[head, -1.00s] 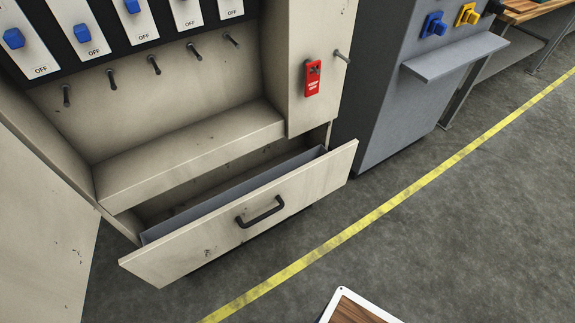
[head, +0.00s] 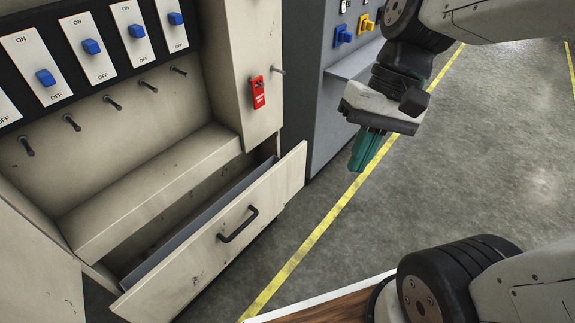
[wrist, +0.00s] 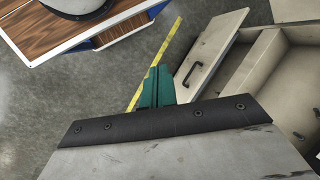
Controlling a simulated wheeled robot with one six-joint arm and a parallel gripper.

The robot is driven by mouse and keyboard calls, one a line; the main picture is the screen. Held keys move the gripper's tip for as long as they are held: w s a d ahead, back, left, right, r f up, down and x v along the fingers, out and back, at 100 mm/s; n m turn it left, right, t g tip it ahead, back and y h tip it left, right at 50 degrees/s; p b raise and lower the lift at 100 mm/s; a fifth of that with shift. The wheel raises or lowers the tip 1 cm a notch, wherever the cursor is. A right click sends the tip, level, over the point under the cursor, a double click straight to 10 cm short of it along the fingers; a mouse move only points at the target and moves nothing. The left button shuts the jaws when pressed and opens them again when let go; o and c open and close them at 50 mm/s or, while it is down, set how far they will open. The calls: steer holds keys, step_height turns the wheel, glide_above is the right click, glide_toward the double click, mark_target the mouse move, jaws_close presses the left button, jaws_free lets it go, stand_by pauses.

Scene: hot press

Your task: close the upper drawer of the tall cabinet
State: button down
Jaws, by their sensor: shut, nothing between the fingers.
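The cream cabinet (head: 240,75) with a row of blue switches stands at the left in the head view. Its drawer (head: 185,268) is pulled out below the switch panel, with a dark bar handle (head: 238,225) on its front. I see only this one drawer, so I cannot tell whether it is the upper one. My gripper (head: 360,158) has teal fingers, shut and empty, in the air to the right of the drawer and apart from it. The wrist view shows the fingers (wrist: 156,88) beside the open drawer (wrist: 212,48) and its handle (wrist: 192,76).
A red tag (head: 258,93) hangs on the cabinet, with pegs under the switches. A grey cabinet (head: 330,95) with blue and yellow knobs and a shelf stands to the right. A yellow line (head: 305,245) crosses the floor. The floor at the right is clear.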

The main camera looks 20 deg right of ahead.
steer(key=w+a+f+m+t+y, duration=0.1)
steer(key=w+f+m+y, duration=0.45)
steer(key=w, duration=0.35)
steer(key=w+a+f+m+t+y, duration=0.2)
steer(key=w+f+m+y, duration=0.4)
steer(key=w, duration=0.4)
steer(key=w+d+f+m+t+y, duration=0.1)
steer(key=w+d+f+m+t, duration=0.45)
steer(key=f, duration=0.45)
steer(key=m+t+h, duration=0.7)
steer(key=m+t, duration=0.2)
steer(key=m, duration=0.1)
glide_toward(288, 159)
steer(key=shift+g+y, duration=0.25)
steer(key=x, duration=0.7)
steer(key=shift+d+r, duration=0.1)
